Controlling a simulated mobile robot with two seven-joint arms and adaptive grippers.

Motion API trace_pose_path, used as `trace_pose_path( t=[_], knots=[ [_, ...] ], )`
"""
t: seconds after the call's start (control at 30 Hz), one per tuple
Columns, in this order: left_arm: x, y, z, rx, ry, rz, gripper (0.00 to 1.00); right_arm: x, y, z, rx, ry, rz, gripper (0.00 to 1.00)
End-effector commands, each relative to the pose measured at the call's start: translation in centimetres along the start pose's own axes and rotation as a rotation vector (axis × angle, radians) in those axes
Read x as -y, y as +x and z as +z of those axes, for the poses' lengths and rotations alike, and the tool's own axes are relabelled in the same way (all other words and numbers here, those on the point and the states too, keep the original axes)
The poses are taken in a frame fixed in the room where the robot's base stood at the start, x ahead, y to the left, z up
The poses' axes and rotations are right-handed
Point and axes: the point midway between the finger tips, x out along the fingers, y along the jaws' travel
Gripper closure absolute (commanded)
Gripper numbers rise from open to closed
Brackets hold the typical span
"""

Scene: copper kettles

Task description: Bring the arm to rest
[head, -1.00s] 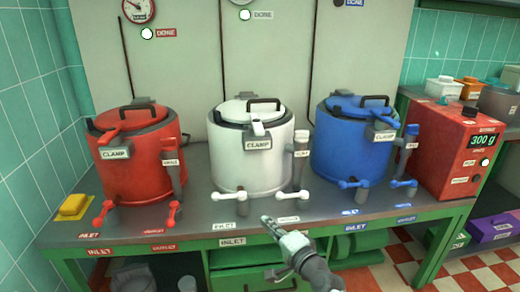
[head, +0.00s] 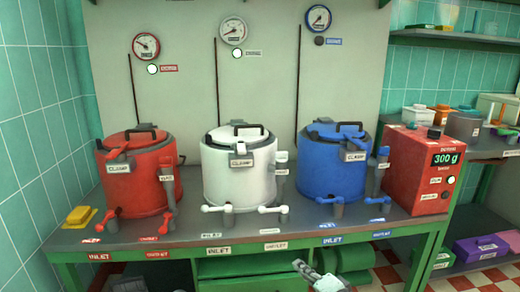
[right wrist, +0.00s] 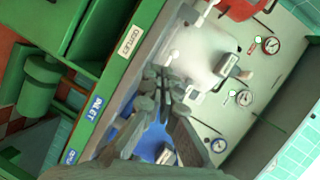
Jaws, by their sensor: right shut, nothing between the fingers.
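My right gripper (head: 299,266) is at the bottom edge of the head view, in front of the table's front edge and below the gap between the white and blue kettles. Its fingers are shut and empty; they also show in the right wrist view (right wrist: 158,78). The red kettle (head: 140,182), white kettle (head: 238,180) and blue kettle (head: 328,168) stand in a row on the grey table (head: 190,228), each with a lid and clamp. The gripper appears apart from them in the head view. My left gripper is not in view.
Low inlet and outlet taps, such as the white tap (head: 228,209), stick out along the table front. A red scale (head: 425,180) reading 300 g stands at the right. A yellow block (head: 80,216) lies at the left. Gauges (head: 146,46) hang on the back panel.

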Motion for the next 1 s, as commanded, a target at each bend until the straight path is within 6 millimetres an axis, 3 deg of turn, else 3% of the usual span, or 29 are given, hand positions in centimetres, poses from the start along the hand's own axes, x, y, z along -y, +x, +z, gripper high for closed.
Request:
trace_pose_path(
  t=[0.03, 0.2, 0.43, 0.5, 0.77, 0.87, 1.0],
  knots=[
    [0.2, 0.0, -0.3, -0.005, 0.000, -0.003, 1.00, -1.1, -0.8, -1.8, -0.009, -0.040, 0.023, 1.00],
    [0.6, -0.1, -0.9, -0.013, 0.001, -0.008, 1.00, -4.0, -3.2, -7.0, -0.032, -0.153, 0.089, 1.00],
    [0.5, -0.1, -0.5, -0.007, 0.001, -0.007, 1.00, -6.6, -7.0, -14.3, -0.064, -0.306, 0.179, 1.00],
    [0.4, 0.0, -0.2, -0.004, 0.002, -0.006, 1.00, -9.5, -7.9, -12.6, -0.029, -0.362, 0.242, 1.00],
    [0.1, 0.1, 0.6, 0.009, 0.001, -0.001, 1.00, -19.2, -13.4, -10.4, 0.105, -0.634, 0.489, 1.00],
    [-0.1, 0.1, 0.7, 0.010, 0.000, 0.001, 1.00, -23.8, -17.0, -9.5, 0.189, -0.762, 0.613, 1.00],
    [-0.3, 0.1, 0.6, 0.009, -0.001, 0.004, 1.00, -30.6, -24.1, -8.5, 0.356, -0.971, 0.819, 1.00]
  ],
)
